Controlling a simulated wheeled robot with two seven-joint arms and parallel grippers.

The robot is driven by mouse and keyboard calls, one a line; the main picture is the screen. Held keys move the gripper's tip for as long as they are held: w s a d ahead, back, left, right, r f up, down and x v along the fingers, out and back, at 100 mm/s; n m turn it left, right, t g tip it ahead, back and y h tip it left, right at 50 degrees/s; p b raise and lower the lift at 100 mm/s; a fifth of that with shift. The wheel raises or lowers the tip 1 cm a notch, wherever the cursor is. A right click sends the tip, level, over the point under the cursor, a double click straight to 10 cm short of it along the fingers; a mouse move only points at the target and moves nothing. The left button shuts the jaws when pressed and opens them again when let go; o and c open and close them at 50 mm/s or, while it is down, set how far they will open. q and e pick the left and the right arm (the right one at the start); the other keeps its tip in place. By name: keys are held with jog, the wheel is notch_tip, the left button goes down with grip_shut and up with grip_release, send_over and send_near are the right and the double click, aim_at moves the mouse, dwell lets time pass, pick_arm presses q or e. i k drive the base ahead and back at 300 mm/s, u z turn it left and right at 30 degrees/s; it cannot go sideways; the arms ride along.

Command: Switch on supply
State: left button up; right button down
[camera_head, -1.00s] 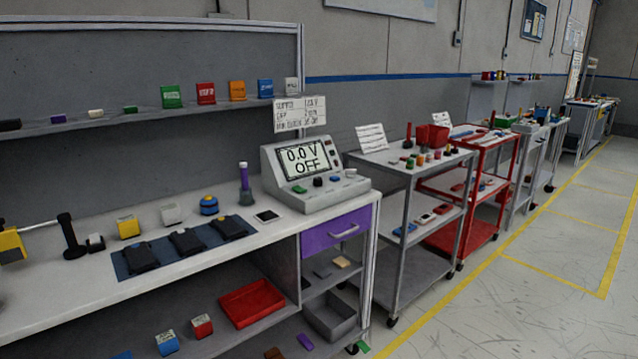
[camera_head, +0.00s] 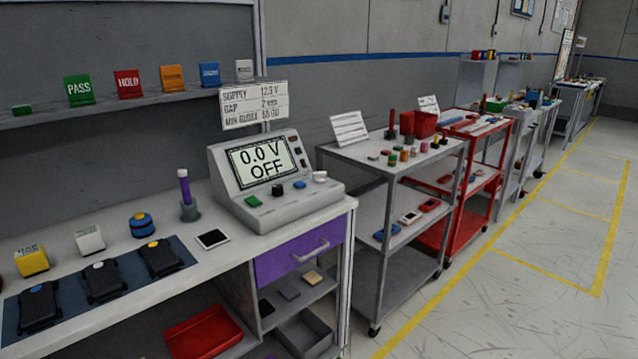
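The grey power supply (camera_head: 290,204) stands at the right end of the workbench. Its display (camera_head: 262,160) reads "0.0 V OFF". On its sloped front are a green button (camera_head: 253,201), a black knob (camera_head: 278,190), a blue button (camera_head: 299,185) and a white knob (camera_head: 320,176). Small dark and red parts (camera_head: 297,151) sit beside the display. A card (camera_head: 253,105) above it reads supply 12.5 V, with a gap line and a third line that is hard to read. Neither gripper shows in the head view.
Three black modules (camera_head: 104,281) lie on a dark mat (camera_head: 190,257) on the bench. A purple-handled tool (camera_head: 187,195) stands upright left of the supply. A purple drawer (camera_head: 300,251) is under the bench top. A grey cart (camera_head: 396,172) stands to the right, with open floor (camera_head: 500,290) beyond.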

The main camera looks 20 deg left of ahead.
aim_at(253, 201)
jog(key=u, duration=0.15)
jog(key=i, duration=0.85)
jog(key=u, duration=1)
jog(key=i, duration=0.4)
jog(key=u, duration=0.45)
